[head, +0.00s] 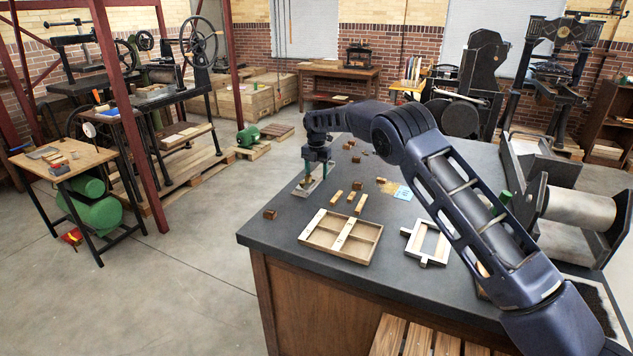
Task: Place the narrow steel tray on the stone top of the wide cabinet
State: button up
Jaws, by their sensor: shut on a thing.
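The wide cabinet has a dark stone top (275,236) and a brown wooden front. The narrow steel tray (302,192) is a slim light-grey strip at the far left edge of the stone top. It is at or just above the surface; I cannot tell whether it touches. My gripper (316,176) points down over the tray and is shut on it. Its fingers and a small brownish piece by them hide part of the tray.
On the stone top, a wooden divided frame (318,242), a pale frame with handles (411,243), several small wooden blocks (270,214) and a light-blue paper (403,193) lie near the tray. The front left corner is clear. A slatted wooden piece (414,340) stands in front.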

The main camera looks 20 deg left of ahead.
aim_at(316, 177)
jog(key=shift+f, duration=2.05)
jog(key=shift+f, duration=0.1)
jog(key=o, duration=1.7)
jog(key=shift+f, duration=0.1)
jog(key=shift+c, duration=0.2)
notch_tip(316, 177, up, 11)
jog(key=shift+r, duration=0.65)
